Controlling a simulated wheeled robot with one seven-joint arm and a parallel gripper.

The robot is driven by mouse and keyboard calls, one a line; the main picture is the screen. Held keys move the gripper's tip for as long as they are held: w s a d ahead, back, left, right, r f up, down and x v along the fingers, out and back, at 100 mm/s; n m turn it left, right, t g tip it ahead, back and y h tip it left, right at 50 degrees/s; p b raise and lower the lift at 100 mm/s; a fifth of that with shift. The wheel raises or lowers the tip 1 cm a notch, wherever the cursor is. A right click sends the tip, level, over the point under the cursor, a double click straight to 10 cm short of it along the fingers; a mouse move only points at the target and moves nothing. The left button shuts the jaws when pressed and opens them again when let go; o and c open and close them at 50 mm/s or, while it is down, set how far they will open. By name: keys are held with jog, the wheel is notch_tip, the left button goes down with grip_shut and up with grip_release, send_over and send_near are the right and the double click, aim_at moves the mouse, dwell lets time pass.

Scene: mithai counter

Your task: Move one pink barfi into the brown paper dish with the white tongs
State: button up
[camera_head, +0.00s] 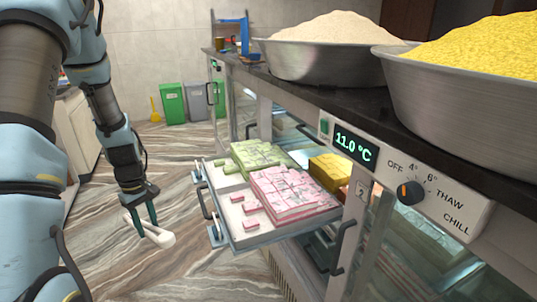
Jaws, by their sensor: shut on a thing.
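My gripper (143,216) hangs over the floor to the left of the pulled-out tray. It is shut on the white tongs (160,238), which point down and to the right, apart from the sweets. A stacked block of pink barfi (292,190) fills the near right part of the white tray (262,238). Loose pink barfi pieces (252,207) lie to its left, spaced apart on the bare tray. I cannot make out the brown paper dish in this view. The tongs' tips look empty.
Green barfi (262,156) sits farther back on the tray, with yellow sweets (330,172) to the right. The tray projects from the counter, its handle (208,203) facing left. Large metal bowls (325,65) stand on the dark countertop. Green (172,104) and grey bins stand behind. Floor left of the tray is clear.

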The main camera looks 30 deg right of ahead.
jog(key=s+d+r+n+h+b, duration=0.1)
jog(key=d+r, duration=0.5)
jog(key=d, duration=0.6)
jog(key=s+d+r+n+h+b, duration=0.1)
jog(key=s+d+r+n+h, duration=0.2)
jog(key=d, duration=0.9)
jog(key=s+d+r+n+h, duration=0.3)
jog(key=s+d+r+n, duration=0.4)
jog(key=d, duration=0.5)
notch_tip(320, 180, up, 2)
jog(key=shift+d+n+b, duration=0.25)
jog(key=shift+n+b, duration=0.15)
jog(key=shift+n, duration=0.7)
jog(key=o, duration=0.7)
jog(key=shift+o, duration=0.4)
jog(key=shift+c, duration=0.2)
